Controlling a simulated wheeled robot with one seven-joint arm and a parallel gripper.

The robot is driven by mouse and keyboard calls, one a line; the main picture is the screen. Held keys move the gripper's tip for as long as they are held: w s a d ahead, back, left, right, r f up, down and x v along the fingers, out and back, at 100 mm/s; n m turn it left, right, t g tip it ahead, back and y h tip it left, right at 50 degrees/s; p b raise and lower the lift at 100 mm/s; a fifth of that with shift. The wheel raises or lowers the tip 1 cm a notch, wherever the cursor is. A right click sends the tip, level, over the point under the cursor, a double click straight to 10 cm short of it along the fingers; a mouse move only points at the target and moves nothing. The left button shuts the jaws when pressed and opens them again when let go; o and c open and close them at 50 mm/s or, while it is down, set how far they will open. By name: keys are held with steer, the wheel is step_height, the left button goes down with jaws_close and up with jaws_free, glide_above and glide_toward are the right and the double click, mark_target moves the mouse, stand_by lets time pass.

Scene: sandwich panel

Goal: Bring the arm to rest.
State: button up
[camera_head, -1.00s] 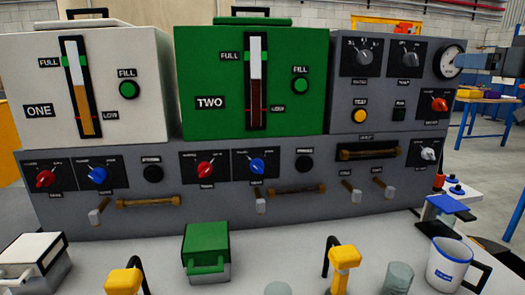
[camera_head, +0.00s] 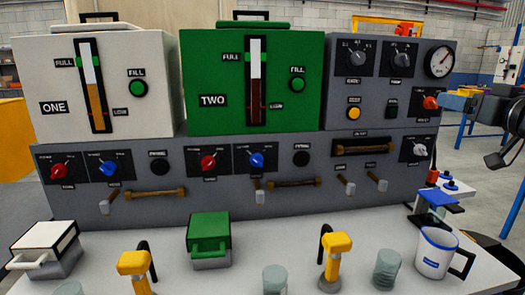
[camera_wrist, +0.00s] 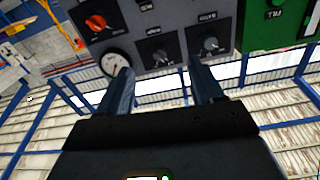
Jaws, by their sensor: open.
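My gripper (camera_head: 450,102) shows at the right edge in the head view, its blue-grey fingers pointing left by the upper right end of the grey panel (camera_head: 340,205). It is close to the red knob (camera_head: 431,103) in the picture; whether it touches the panel I cannot tell. In the wrist view my gripper (camera_wrist: 162,70) has its two fingers apart with nothing between them. The wrist picture is upside down and shows the round gauge (camera_wrist: 113,62), the red knob and two dark dials beyond the fingers.
A white box ONE (camera_head: 60,75) and a green box TWO (camera_head: 215,70) stand on the panel. On the counter are a white container (camera_head: 45,255), a green container (camera_head: 209,250), yellow-handled taps (camera_head: 336,243), grey cups (camera_head: 387,268) and a white-blue pitcher (camera_head: 435,262).

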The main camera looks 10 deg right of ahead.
steer(key=s+a+f+m+h, duration=0.1)
steer(key=s+a+f, duration=0.3)
steer(key=f, duration=0.5)
steer(key=s+a+f+m, duration=0.1)
steer(key=a+f+m, duration=0.1)
steer(key=a+f, duration=0.5)
steer(key=s+a+f+g+h+p, duration=0.1)
steer(key=s+a+f, duration=0.2)
steer(key=s+f, duration=0.35)
steer(key=s+a+f+g+p, duration=0.1)
steer(key=s+a+f, duration=0.35)
steer(key=f, duration=0.25)
steer(key=s+a+f+n, duration=0.1)
steer(key=s+a+f, duration=0.15)
steer(key=s, duration=1.05)
steer(key=s+a+f, duration=0.1)
steer(key=s+a, duration=0.3)
steer(key=s, duration=0.8)
steer(key=s+a+r+n+g+y+p, duration=0.1)
steer(key=s+r, duration=0.3)
steer(key=s, duration=0.5)
steer(key=shift+s+a+r+n+y, duration=0.15)
steer(key=shift+s+r+n+y, duration=0.2)
steer(key=shift+n, duration=0.55)
steer(key=shift+w, duration=0.1)
